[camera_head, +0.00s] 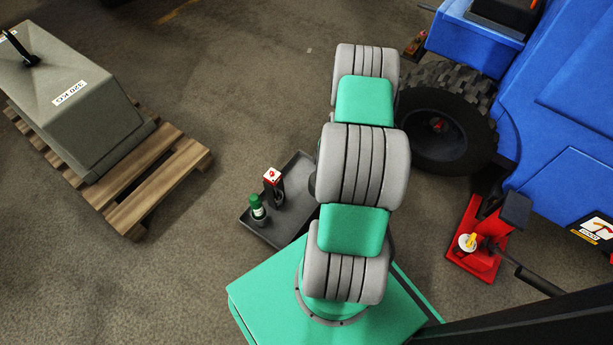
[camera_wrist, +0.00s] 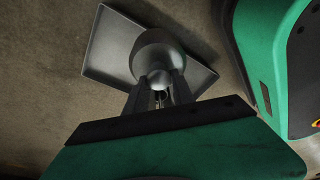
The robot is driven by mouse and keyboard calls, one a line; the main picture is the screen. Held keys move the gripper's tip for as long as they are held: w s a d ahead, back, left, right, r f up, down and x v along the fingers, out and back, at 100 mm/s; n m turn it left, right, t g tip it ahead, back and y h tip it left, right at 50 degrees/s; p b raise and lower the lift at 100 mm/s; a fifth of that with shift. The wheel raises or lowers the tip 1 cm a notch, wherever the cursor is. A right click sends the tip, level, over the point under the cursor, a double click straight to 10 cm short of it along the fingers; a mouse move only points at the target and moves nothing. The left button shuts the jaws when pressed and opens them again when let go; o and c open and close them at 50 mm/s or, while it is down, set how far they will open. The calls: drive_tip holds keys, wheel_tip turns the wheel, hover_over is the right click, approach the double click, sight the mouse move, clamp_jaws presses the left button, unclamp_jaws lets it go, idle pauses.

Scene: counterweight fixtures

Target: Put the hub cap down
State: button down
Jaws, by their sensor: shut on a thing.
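The hub cap (camera_wrist: 158,52) is a smooth, dark grey rounded piece in the wrist view. My gripper (camera_wrist: 160,88) is shut on it, with a finger on each side of its near end. A shallow grey tray (camera_wrist: 104,50) lies behind the hub cap in that view. I cannot tell whether the hub cap touches the tray. In the head view the tray (camera_head: 284,222) is on the floor beside my green base, and my arm hides its right part and my gripper.
A green bottle (camera_head: 257,207) and a red-and-white box (camera_head: 272,183) stand on the tray's left part. A blue vehicle (camera_head: 565,110) with a black tyre (camera_head: 448,160) and a red jack (camera_head: 478,248) are right. A grey weight (camera_head: 70,105) on a wooden pallet (camera_head: 165,178) is left.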

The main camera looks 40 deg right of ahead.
drive_tip(key=w+d+f+b, duration=0.1)
drive_tip(key=w+f+b, duration=0.2)
drive_tip(key=w+f, duration=0.1)
drive_tip(key=w+d+f+b, duration=0.1)
drive_tip(key=w+f+b, duration=0.2)
drive_tip(key=w+f, duration=0.1)
drive_tip(key=w+d+f+b, duration=0.2)
drive_tip(key=w+f+b, duration=0.1)
drive_tip(key=w+f, duration=0.1)
drive_tip(key=shift+w+f, duration=0.25)
drive_tip(key=shift+f, duration=0.1)
drive_tip(key=c, duration=1.1)
unclamp_jaws()
drive_tip(key=shift+r, duration=0.1)
drive_tip(key=shift+o, duration=0.2)
